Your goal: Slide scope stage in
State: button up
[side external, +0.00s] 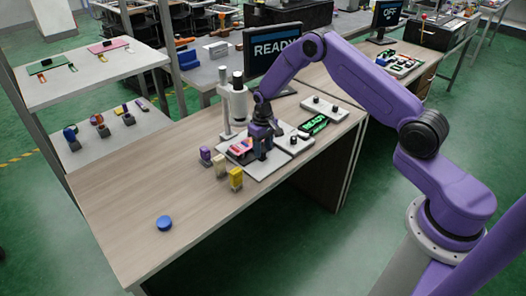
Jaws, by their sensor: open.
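The microscope (233,102) stands upright on the wooden table, white with a dark eyepiece. Its stage (240,148) sits low near the base plate, with a pinkish-red piece on it. My gripper (260,148) points down right beside the stage's right side. It is open; its fingertips are small and partly hidden, so I cannot tell whether they touch the stage or a handle on it.
Purple (206,156), cream (221,165) and yellow (236,178) blocks stand in front of the fixture. A blue disc (164,223) sits at the front left. The table's left part is clear.

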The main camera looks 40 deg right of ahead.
jog(key=shift+f, duration=0.95)
grip_shut()
jog(key=shift+w, duration=1.95)
grip_release()
notch_tip(320, 180, up, 17)
jog(key=shift+r, duration=0.2)
